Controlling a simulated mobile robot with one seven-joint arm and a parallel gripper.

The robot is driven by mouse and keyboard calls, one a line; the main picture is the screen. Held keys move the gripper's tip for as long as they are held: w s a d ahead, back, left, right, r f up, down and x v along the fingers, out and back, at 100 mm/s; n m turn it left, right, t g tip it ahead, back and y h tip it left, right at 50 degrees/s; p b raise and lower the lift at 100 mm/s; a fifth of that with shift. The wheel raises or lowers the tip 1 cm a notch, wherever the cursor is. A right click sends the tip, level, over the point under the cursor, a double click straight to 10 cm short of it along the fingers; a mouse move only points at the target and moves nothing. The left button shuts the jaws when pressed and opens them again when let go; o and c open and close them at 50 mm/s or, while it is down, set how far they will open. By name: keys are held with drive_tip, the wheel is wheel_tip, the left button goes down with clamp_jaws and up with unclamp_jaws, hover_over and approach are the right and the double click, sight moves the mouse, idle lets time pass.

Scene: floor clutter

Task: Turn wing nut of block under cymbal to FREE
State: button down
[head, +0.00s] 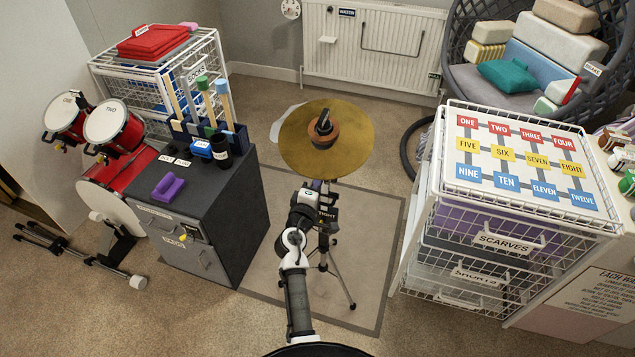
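The brass cymbal (358,150) sits on a thin tripod stand (338,275) in the middle of the head view. A brown washer with a dark piece (323,122) is on top of the cymbal. Just under its near edge is a small dark block (328,213) with pale lettering, too small to read fully. My arm reaches up from the bottom, and my gripper (322,187) is at the block, below the cymbal's near rim. My arm and gripper cover much of the block. I cannot make out its wing nut, nor whether the fingers are open or touching anything.
A dark grey cabinet (205,215) with mallets and small items on top stands left, with red drums (115,125) beyond it. A white wire drawer rack (510,240) stands right. A hanging chair (540,60) and a radiator (375,45) are behind.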

drive_tip(key=shift+r, duration=0.1)
drive_tip(key=c, duration=1.5)
unclamp_jaws()
drive_tip(key=b+v, duration=0.3)
drive_tip(key=v, duration=1)
drive_tip(key=shift+s, duration=0.4)
